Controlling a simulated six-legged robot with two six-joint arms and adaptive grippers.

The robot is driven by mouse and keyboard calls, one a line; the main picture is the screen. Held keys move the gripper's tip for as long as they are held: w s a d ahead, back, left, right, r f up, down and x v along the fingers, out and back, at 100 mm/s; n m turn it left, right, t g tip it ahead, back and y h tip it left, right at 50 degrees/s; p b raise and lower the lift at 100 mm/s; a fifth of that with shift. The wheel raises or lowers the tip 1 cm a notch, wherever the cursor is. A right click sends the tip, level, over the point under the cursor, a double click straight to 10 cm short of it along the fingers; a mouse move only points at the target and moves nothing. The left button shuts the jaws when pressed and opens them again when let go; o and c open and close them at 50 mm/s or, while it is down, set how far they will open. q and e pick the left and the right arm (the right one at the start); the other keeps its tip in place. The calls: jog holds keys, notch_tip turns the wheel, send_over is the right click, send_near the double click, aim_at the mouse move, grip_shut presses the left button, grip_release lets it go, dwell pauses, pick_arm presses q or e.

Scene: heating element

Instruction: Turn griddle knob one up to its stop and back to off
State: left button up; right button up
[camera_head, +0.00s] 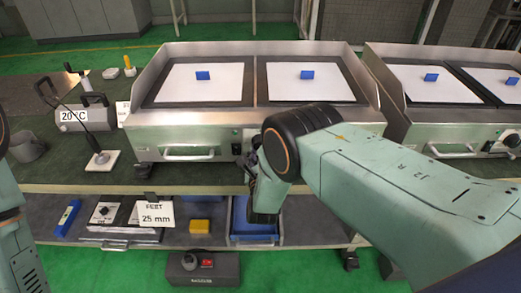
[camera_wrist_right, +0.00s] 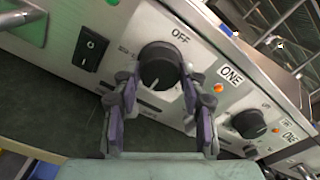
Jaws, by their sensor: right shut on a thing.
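The griddle (camera_head: 170,135) stands on the bench in the head view, with its front panel facing me. Knob one (camera_wrist_right: 160,66) is a round black knob on that panel, beside the labels OFF (camera_wrist_right: 180,36) and ONE (camera_wrist_right: 231,75). My right gripper (camera_wrist_right: 160,82) is shut on knob one, one finger on each side. A faint pale mark shows low on the knob's face; its exact setting is hard to tell. In the head view my right arm hides knob one. My left arm shows at the left edge, but its gripper does not.
A black rocker switch (camera_wrist_right: 90,48) sits left of the knob. An orange lamp (camera_wrist_right: 218,88) and a second knob (camera_wrist_right: 248,123) are to its right. A handle (camera_head: 188,153) juts from the griddle's front. A second griddle (camera_head: 430,115) stands at right. A lower shelf holds a blue tray (camera_head: 255,238).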

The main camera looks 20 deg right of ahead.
jog(key=n+b, duration=0.4)
jog(key=n, duration=2.3)
jog(key=shift+r, duration=0.2)
jog(key=n+b, duration=0.1)
jog(key=n, duration=0.3)
jog(key=shift+a+n, duration=0.1)
jog(key=shift+n, duration=0.2)
jog(key=shift+n+b, duration=0.6)
jog(key=shift+n, duration=1.4)
jog(key=o, duration=1.2)
jog(key=shift+c, duration=0.2)
